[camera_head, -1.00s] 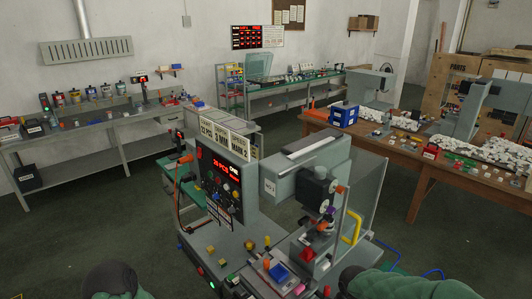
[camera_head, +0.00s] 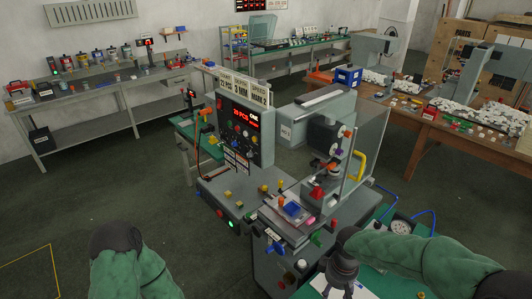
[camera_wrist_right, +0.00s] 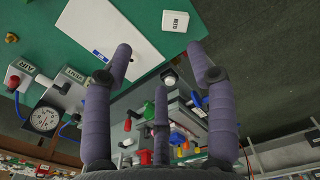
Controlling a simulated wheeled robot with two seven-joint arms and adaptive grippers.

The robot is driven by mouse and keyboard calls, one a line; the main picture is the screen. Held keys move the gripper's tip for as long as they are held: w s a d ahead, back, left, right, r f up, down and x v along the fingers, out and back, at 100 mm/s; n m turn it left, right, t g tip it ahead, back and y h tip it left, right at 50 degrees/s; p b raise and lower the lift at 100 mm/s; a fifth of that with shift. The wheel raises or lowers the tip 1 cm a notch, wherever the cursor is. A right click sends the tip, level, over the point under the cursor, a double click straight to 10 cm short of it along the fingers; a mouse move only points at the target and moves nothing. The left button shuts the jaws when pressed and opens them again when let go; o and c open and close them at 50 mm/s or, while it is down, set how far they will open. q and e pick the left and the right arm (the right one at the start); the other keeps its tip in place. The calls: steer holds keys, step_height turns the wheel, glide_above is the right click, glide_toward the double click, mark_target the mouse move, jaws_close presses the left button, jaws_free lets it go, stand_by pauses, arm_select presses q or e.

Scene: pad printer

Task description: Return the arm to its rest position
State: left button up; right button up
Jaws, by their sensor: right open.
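The pad printer (camera_head: 315,115) stands in the middle of the head view, with a lit control panel (camera_head: 243,130) on its left. A blue piece (camera_head: 292,209) sits on its work bed, below the print head. My right arm comes in from the right, and its gripper (camera_head: 340,284) points down over the bench in front of the printer. In the right wrist view the gripper (camera_wrist_right: 160,68) has its three purple-grey fingers spread, with nothing between them. My left arm's green sleeve and dark end show at the bottom left; no left fingers show.
A green bench top (camera_wrist_right: 190,18) with a white sheet (camera_wrist_right: 118,38) and a pressure gauge (camera_wrist_right: 45,118) lies near my right gripper. A clear guard (camera_head: 368,130) and yellow handle (camera_head: 357,165) stand right of the print head. Floor at left is free.

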arm_select(q)
step_height(320, 180, down, 10)
steer(key=b, duration=0.9)
steer(key=shift+w+b, duration=0.3)
steer(key=shift+w, duration=0.05)
arm_select(e)
steer(key=s+a+f+m+y, duration=0.1)
steer(key=s+a+f+m, duration=0.2)
steer(key=f, duration=0.8)
steer(key=s+a+f+m+y, duration=0.1)
steer(key=s+a+f+m, duration=0.2)
steer(key=f, duration=0.8)
steer(key=s+a+f+m+y, duration=0.1)
steer(key=s+a+f+m, duration=0.2)
steer(key=f, duration=0.8)
steer(key=s, duration=0.2)
steer(key=shift+s+a+y, duration=0.35)
steer(key=shift+a+y, duration=0.05)
arm_select(q)
steer(key=shift+d, duration=0.1)
